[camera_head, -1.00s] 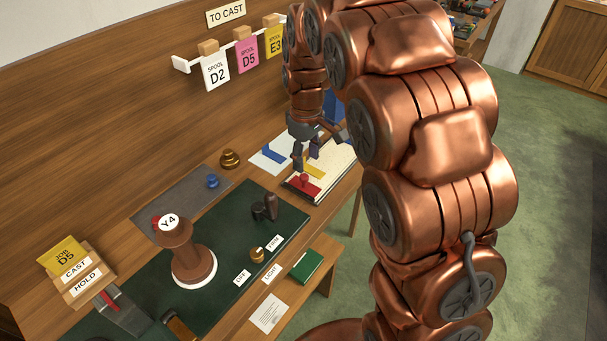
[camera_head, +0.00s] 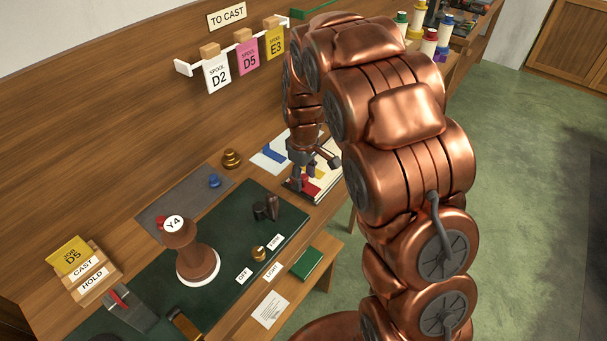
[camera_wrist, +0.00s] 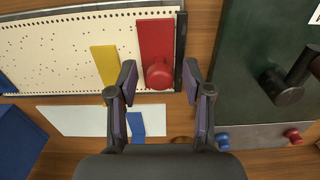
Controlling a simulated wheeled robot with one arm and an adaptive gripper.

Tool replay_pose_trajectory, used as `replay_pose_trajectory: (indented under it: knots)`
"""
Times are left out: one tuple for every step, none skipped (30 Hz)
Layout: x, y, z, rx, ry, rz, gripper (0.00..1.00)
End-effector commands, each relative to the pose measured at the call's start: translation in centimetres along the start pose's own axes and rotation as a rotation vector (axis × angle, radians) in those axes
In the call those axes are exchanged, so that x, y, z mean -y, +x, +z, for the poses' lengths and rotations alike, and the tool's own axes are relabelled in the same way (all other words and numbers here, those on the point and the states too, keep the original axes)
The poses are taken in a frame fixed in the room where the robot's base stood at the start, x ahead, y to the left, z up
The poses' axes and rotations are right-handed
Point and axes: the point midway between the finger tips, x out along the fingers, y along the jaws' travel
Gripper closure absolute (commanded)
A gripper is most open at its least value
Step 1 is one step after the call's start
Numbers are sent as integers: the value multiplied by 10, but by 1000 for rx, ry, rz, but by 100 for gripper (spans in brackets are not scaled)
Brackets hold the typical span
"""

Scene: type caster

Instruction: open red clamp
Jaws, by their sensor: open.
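The red clamp (camera_wrist: 156,38) is a flat red plate with a round red knob (camera_wrist: 158,74) near its end. It lies on a cream perforated board (camera_wrist: 60,52), beside the board's dark end strip. In the head view a part of the red clamp (camera_head: 311,188) shows by my gripper (camera_head: 303,172). In the wrist view my gripper (camera_wrist: 160,80) is open, with one finger on each side of the knob in the picture. I cannot tell whether the fingers touch it or how high they are above it.
A yellow piece (camera_wrist: 106,65) lies left of the red clamp, and a blue piece (camera_wrist: 136,127) lies on a white sheet. A dark green mat (camera_head: 225,245) bears a brown spool stand (camera_head: 197,262) labelled Y4. A brass knob (camera_head: 231,159) stands near the wall.

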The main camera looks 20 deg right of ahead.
Motion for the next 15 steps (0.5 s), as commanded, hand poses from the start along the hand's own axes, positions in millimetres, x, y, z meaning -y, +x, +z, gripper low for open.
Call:
replay_pose_trajectory:
  knots:
    - [0,0,0,0,0,0,50]
    - [0,0,0,0,0,0,50]
    - [0,0,0,0,0,0,50]
    - [0,0,0,0,0,0,50]
    - [0,0,0,0,0,0,50]
    - [0,0,0,0,0,0,51]
    - [0,0,0,0,0,0,54]
    - [0,0,0,0,0,0,57]
    - [0,0,0,0,0,0,61]
    - [0,0,0,0,0,0,65]
    - [0,0,0,0,0,0,68]
    - [0,0,0,0,0,0,72]
    - [0,0,0,0,0,0,75]
    - [0,0,0,0,0,0,78]
    - [0,0,0,0,0,0,82]
